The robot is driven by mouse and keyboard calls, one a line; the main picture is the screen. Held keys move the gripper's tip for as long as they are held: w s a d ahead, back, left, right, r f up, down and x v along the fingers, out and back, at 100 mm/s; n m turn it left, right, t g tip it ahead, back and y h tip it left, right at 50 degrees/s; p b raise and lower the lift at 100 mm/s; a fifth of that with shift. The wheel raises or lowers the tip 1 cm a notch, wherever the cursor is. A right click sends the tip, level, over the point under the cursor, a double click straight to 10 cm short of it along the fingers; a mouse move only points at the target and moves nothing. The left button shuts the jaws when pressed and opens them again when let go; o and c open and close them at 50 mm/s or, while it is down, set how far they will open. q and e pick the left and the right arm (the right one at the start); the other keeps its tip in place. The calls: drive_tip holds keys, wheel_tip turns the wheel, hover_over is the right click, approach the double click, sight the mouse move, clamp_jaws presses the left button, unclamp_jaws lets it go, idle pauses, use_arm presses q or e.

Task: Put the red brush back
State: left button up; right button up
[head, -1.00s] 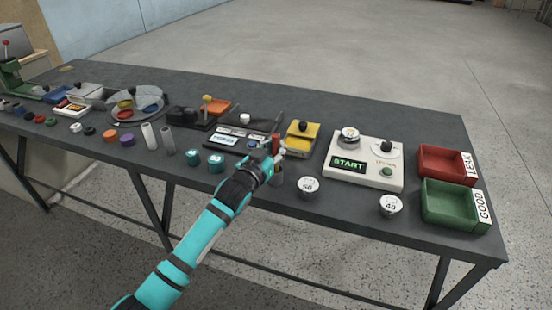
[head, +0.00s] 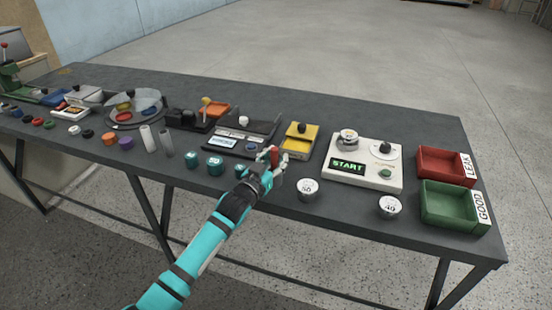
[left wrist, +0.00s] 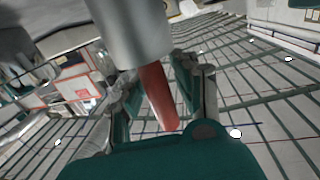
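The red brush (head: 275,154) stands upright at my left gripper (head: 281,172), near the front edge of the table. In the left wrist view, its red handle (left wrist: 158,96) lies between the two fingers, with gaps beside it, so the left gripper (left wrist: 165,92) looks open. A grey cylindrical cup (left wrist: 130,30) is at the end of the handle, which appears to stick out of it. In the head view the cup is mostly hidden behind my gripper. The bristles are hidden. My right gripper is not in view.
Two weights (head: 307,189) and (head: 389,207) stand right of my gripper. Teal cylinders (head: 215,165) are to its left. A yellow block (head: 299,137) and a white START device (head: 361,162) are behind. Red (head: 446,165) and green trays (head: 455,204) are at the right end.

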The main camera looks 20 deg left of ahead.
use_arm(q)
drive_tip(key=shift+r, duration=0.15)
drive_tip(key=s+a, duration=0.2)
drive_tip(key=s, duration=1)
drive_tip(key=s+f+g+y, duration=0.1)
drive_tip(key=s+f+g, duration=0.3)
drive_tip(key=f, duration=0.9)
drive_tip(key=s+f+g, duration=0.1)
drive_tip(key=s+f, duration=0.5)
drive_tip(key=f, duration=0.6)
drive_tip(key=s+f+g+y, duration=0.1)
drive_tip(key=s+f+g, duration=0.3)
drive_tip(key=f, duration=0.9)
drive_tip(key=s+f+g, duration=0.2)
drive_tip(key=s+f, duration=0.4)
drive_tip(key=s, duration=0.5)
drive_tip(key=s+a+f+g, duration=0.1)
drive_tip(key=s+f+g, duration=0.2)
drive_tip(key=s, duration=0.9)
drive_tip(key=s+f+g+y, duration=0.1)
drive_tip(key=s+f+g, duration=0.1)
drive_tip(key=s+f, duration=0.8)
drive_tip(key=shift+s+a, duration=0.3)
drive_tip(key=shift+s, duration=0.75)
